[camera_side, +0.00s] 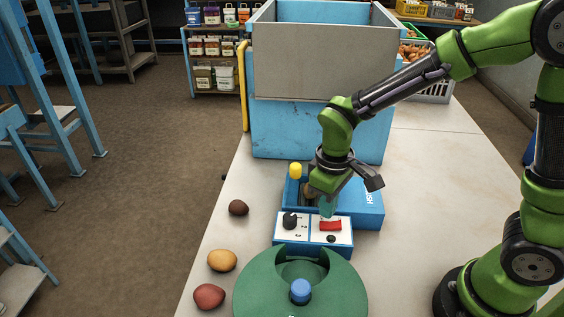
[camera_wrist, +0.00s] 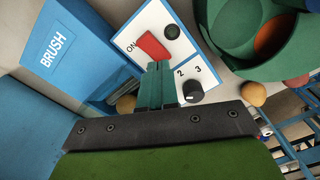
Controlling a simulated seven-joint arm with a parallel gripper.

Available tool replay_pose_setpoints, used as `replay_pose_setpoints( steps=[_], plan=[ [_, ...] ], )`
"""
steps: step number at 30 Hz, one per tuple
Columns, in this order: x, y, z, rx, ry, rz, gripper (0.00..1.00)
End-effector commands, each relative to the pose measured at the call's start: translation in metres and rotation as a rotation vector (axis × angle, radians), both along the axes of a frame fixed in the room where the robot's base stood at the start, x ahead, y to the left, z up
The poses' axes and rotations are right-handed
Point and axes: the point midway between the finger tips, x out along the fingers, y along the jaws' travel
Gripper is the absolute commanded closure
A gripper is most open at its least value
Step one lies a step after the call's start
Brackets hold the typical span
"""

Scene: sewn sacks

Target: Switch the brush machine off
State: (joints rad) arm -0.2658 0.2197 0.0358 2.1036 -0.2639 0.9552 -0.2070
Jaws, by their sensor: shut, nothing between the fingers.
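The blue brush machine (camera_side: 368,208), lettered BRUSH in the wrist view (camera_wrist: 60,50), sits on the table. Its white control panel (camera_side: 310,238) carries a red rocker switch (camera_side: 330,226), a black knob (camera_side: 289,220) and a small dark round button (camera_side: 331,239). In the wrist view, "ON" is printed beside one end of the red switch (camera_wrist: 152,46), and the knob (camera_wrist: 193,93) has numbers by it. My gripper (camera_side: 327,212) is shut and empty, its teal fingertips (camera_wrist: 158,66) right at the switch's near edge. I cannot tell whether they touch it. The fingers hide part of the panel.
A green round machine with a blue knob (camera_side: 300,290) stands in front of the panel. Several potatoes (camera_side: 222,260) lie along the table's left edge. A large blue bin (camera_side: 290,130) stands behind. The table to the right (camera_side: 440,170) is mostly clear.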

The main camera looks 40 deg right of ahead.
Motion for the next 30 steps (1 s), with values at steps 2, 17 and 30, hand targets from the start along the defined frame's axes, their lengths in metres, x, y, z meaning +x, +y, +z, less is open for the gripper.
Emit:
replay_pose_setpoints(
  steps=[2, 17, 30],
  plan=[
    [0.001, 0.000, 0.007, 0.001, -0.003, 0.000, 1.00],
    [0.000, 0.000, 0.041, 0.000, -0.001, 0.001, 1.00],
    [-0.009, 0.000, 0.040, 0.027, -0.010, -0.072, 1.00]
  ],
)
